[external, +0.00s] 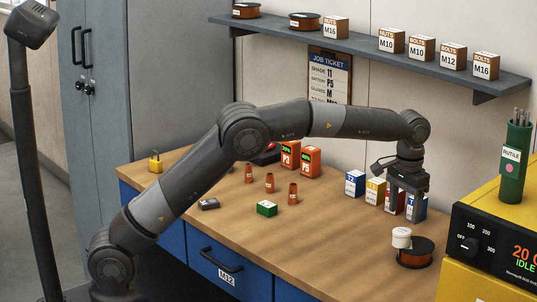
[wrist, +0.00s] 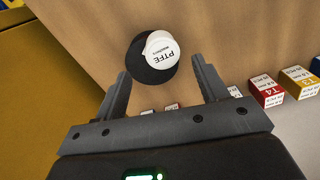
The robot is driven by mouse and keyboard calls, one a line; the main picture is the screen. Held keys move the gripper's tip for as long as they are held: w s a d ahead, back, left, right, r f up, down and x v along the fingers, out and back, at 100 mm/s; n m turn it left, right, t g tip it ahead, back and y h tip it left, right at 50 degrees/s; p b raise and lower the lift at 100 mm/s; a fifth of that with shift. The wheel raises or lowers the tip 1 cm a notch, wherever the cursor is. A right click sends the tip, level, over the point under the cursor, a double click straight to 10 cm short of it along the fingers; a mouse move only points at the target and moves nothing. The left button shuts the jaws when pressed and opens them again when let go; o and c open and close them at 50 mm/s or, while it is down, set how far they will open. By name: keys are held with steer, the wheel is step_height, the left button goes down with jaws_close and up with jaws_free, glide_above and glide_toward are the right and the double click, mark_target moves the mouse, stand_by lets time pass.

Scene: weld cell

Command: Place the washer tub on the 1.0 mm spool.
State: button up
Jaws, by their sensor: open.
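The white washer tub (external: 401,237), its lid marked PTFE, appears to rest upright on a dark-flanged copper-coloured spool (external: 415,254), off centre toward the spool's left back rim. The wrist view also shows the tub (wrist: 161,47) overlapping one side of the black spool top (wrist: 148,72). I cannot read a wire size on this spool. My gripper (external: 407,212) is open and empty, pointing down above and behind the tub. In the wrist view its fingers (wrist: 160,68) stand wide apart, with the tub and spool seen beyond the gap between them.
Tip boxes, blue (external: 355,183) and yellow (external: 375,191) among them, stand close behind my gripper. The yellow welder (external: 490,240) is at right. Orange battery boxes (external: 311,161), copper-coloured nozzles (external: 293,194) and a green box (external: 266,208) are left. The front bench middle is clear. Two spools sit on the shelf (external: 385,55).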

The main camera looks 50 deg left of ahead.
mark_target(402, 232)
steer(key=s+a+r+t+h, duration=0.1)
steer(key=s+a+r, duration=0.4)
steer(key=a+r, duration=0.75)
steer(key=s+a+r+n+t, duration=0.1)
steer(key=s+a+r, duration=0.2)
steer(key=s+a, duration=0.65)
steer(key=s+a+f+t, duration=0.1)
steer(key=s+a+f, duration=0.2)
steer(key=s, duration=0.4)
steer(key=s+a+f+t, duration=0.1)
steer(key=s+a+f, duration=0.2)
steer(key=s+a, duration=0.2)
steer(key=s+a+f+t, duration=0.1)
steer(key=s+a+f, duration=0.2)
steer(key=s, duration=0.8)
steer(key=shift+s+a+n+t+y, duration=0.2)
steer(key=shift+a+n+t+y, duration=0.15)
steer(key=shift+a, duration=0.2)
steer(key=shift+o, duration=0.4)
